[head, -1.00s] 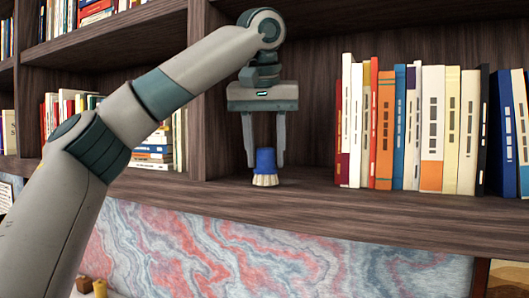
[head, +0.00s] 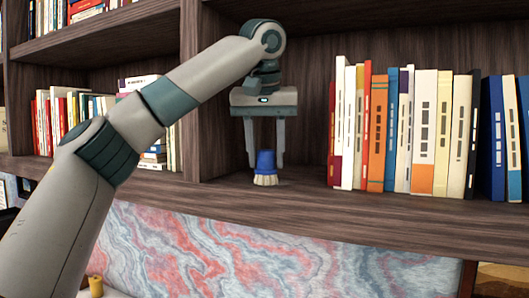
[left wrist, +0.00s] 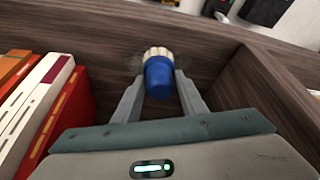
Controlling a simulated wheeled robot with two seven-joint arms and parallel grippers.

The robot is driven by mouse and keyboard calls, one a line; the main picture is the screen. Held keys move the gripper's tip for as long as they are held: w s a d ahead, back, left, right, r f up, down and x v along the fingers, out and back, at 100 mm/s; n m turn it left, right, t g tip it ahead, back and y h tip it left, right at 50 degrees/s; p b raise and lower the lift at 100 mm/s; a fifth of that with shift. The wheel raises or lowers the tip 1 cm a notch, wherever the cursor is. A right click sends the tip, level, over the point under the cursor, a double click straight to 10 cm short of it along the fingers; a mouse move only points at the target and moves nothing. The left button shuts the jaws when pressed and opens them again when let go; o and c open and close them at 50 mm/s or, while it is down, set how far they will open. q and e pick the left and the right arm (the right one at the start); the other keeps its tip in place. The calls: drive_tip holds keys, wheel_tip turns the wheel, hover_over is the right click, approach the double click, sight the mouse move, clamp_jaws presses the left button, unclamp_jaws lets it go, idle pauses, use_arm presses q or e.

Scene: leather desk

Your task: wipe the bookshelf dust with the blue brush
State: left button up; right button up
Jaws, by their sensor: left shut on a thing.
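The blue brush (head: 265,163) has a blue handle and pale bristles that point down at the shelf board. My left gripper (head: 265,160) is shut on its handle from above, with one finger on each side. In the left wrist view the brush (left wrist: 158,75) sits between the two fingertips (left wrist: 158,82), bristles toward the board. The bristles are at the surface of the bookshelf (head: 330,205); a faint dark patch beside them may be dust or shadow. My right gripper is not in view.
A row of upright books (head: 400,130) stands right of the gripper. A vertical divider (head: 192,90) is close on its left, with more books (head: 155,150) beyond. The shelf's front edge drops to a marbled panel (head: 250,250). Bare board lies between divider and books.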

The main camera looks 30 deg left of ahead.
use_arm(q)
drive_tip(key=shift+w+r+p, duration=0.15)
drive_tip(key=shift+w+p, duration=0.7)
drive_tip(key=shift+w, duration=0.25)
drive_tip(key=shift+w+a, duration=0.1)
drive_tip(key=shift+w, duration=0.3)
drive_tip(key=shift+p, duration=0.3)
drive_tip(key=shift+w+p, duration=0.75)
drive_tip(key=shift+w+f, duration=0.2)
drive_tip(key=shift+w, duration=0.5)
